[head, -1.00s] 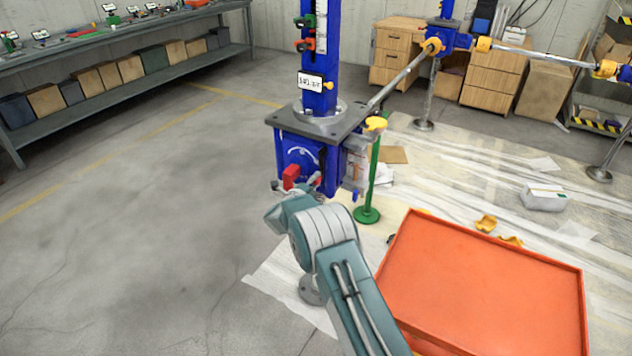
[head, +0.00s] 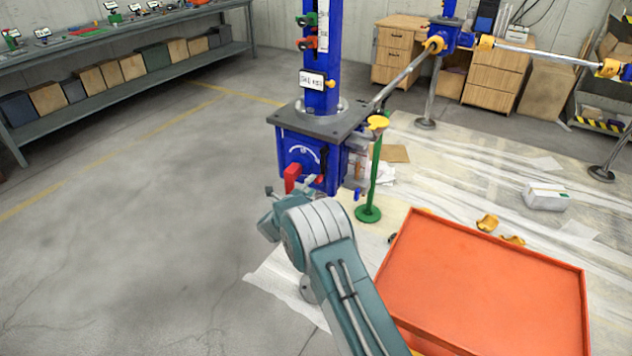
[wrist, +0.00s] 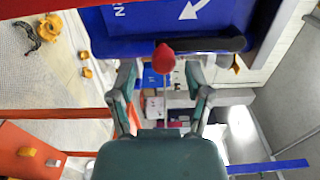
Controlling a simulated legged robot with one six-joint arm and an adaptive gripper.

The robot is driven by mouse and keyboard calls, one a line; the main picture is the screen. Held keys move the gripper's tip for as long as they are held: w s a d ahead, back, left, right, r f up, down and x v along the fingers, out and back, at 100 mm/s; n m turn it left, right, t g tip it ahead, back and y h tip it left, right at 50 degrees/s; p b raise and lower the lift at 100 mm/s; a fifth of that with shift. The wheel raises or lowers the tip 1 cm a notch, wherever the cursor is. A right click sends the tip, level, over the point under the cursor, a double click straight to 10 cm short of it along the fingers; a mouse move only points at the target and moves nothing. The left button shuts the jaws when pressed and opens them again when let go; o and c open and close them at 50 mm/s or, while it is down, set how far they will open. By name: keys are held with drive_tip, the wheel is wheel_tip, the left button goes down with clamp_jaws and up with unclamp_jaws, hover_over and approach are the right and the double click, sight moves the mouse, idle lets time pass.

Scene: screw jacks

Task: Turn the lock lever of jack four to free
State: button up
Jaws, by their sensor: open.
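The nearest blue jack (head: 300,158) stands upright in the head view, with a grey top plate and a white arc on its face. A dark pointer shows beside the arc. A red block-shaped handle (head: 291,178) sits low on that face. My gripper (wrist: 162,70) holds nothing. In the head view my wrist mostly hides it. The jack's number is not readable.
A green stand (head: 368,212) is right of the jack. An orange tray (head: 485,285) lies right of my arm. A metal shaft (head: 402,80) runs from the jack to another jack behind. Open floor (head: 150,240) lies to the left.

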drive_tip(key=v, duration=0.8)
drive_tip(key=shift+s+a, duration=0.2)
wheel_tip(320, 180, up, 19)
drive_tip(key=s+d+n+y, duration=0.2)
drive_tip(key=n+y, duration=0.7)
drive_tip(key=n, duration=0.1)
drive_tip(key=s+d+r+n+g+y, duration=0.1)
drive_tip(key=s+r+n+y, duration=0.25)
drive_tip(key=s+r, duration=0.2)
drive_tip(key=s+d+f+n+g, duration=0.1)
drive_tip(key=s+d+n+g, duration=0.1)
drive_tip(key=s, duration=1)
drive_tip(key=s+d+f+n+g+h, duration=0.1)
drive_tip(key=s+d+n+g, duration=0.2)
drive_tip(key=s, duration=0.8)
drive_tip(key=s+d+f+n+g+h, duration=0.1)
drive_tip(key=s+d+n+g, duration=0.2)
drive_tip(key=s, duration=0.9)
drive_tip(key=d+n, duration=0.3)
drive_tip(key=n, duration=0.1)
drive_tip(key=shift+s+d, duration=0.25)
drive_tip(key=shift+s, duration=0.05)
